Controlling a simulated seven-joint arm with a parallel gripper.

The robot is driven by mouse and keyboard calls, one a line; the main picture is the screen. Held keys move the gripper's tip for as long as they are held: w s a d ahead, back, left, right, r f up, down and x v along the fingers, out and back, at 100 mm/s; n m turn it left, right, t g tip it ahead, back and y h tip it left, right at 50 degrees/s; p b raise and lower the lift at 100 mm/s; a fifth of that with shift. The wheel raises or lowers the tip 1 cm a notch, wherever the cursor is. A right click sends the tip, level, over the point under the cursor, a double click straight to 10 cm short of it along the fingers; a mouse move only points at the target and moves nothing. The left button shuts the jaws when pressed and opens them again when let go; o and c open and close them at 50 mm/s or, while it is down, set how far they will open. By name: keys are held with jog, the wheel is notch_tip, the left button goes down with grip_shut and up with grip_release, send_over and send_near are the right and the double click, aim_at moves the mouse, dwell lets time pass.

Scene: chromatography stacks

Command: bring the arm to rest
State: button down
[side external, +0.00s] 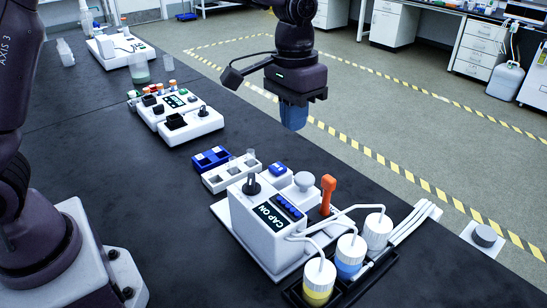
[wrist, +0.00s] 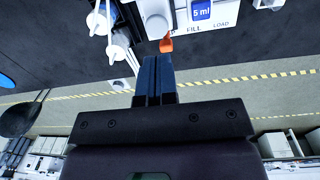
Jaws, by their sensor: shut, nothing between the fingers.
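My gripper (side external: 293,116) hangs in the air above the far edge of the black bench, with its blue fingers pointing down. In the wrist view its two blue fingers (wrist: 155,76) are together, with nothing between them. Below it on the bench stands a white chromatography unit (side external: 262,228) marked "CAP ON". An orange lever (side external: 327,192) rises from the unit's far side; it also shows just beyond the fingertips in the wrist view (wrist: 166,44). My gripper is apart from the unit and the lever.
White-capped bottles (side external: 350,252) with tubes stand in a black tray at the front right. A small rack (side external: 232,174) and blue block (side external: 211,158) sit left of the unit. Another white device (side external: 178,118) is further back. Open floor lies beyond the bench.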

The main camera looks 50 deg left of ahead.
jog(key=s+a+r+t, duration=0.2)
jog(key=s+a, duration=0.1)
jog(key=s, duration=0.4)
jog(key=s+a+r+t, duration=0.1)
jog(key=s+a+r, duration=0.2)
jog(key=s, duration=0.5)
jog(key=s+a+r+t, duration=0.2)
jog(key=s+a, duration=0.1)
jog(key=s, duration=0.4)
jog(key=shift+s+a+r+n+t+y, duration=0.15)
jog(key=shift+s+r+n+t+y, duration=0.15)
jog(key=shift+r, duration=0.1)
